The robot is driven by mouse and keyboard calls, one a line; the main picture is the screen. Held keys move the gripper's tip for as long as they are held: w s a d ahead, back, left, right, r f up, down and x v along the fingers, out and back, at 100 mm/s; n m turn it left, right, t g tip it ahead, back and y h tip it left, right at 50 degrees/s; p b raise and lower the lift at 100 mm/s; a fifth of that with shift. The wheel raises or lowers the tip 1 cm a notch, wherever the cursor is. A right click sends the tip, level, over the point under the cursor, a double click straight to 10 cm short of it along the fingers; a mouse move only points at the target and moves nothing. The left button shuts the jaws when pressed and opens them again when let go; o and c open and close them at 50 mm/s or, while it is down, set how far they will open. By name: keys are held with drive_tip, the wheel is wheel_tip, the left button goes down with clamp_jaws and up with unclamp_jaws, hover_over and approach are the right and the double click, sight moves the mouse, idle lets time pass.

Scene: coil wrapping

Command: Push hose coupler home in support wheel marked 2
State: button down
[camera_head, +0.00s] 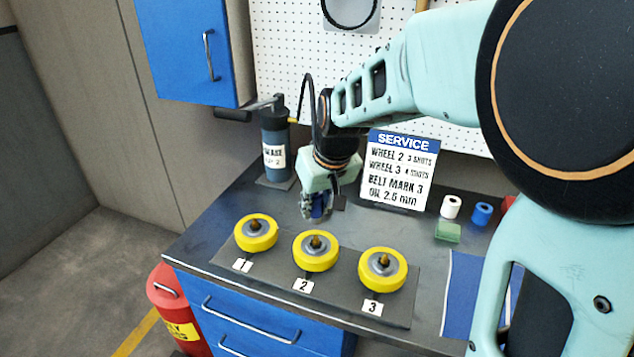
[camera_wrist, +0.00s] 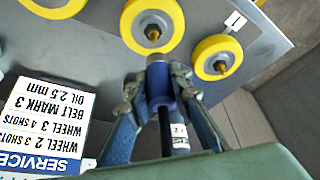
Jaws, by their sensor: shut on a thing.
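Wheel 2 (camera_head: 299,262) is a yellow wheel with a grey hub and a brass-coloured fitting (camera_head: 316,242) standing up at its centre, in the middle of the row. It also shows at the top of the wrist view (camera_wrist: 177,18). My gripper (camera_head: 318,208) is above and behind it. The exact gap and alignment cannot be told.
Wheel 1 (camera_head: 271,240) and wheel 3 (camera_head: 369,284) flank wheel 2 on a dark plate (camera_head: 340,290). The grease pump (camera_head: 274,135) stands at the back left. A service sign (camera_head: 398,170) stands behind, with small rolls (camera_head: 451,207) to its right.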

sight(317, 222)
drive_tip(key=shift+f+b, duration=1.1)
drive_tip(key=shift+f, duration=0.6)
drive_tip(key=shift+f+b, duration=1.35)
drive_tip(key=shift+f, duration=0.05)
idle(0.5)
drive_tip(key=c, duration=1.7)
unclamp_jaws()
drive_tip(key=v, duration=0.7)
drive_tip(key=shift+s+r, duration=0.1)
drive_tip(key=shift+r, duration=0.2)
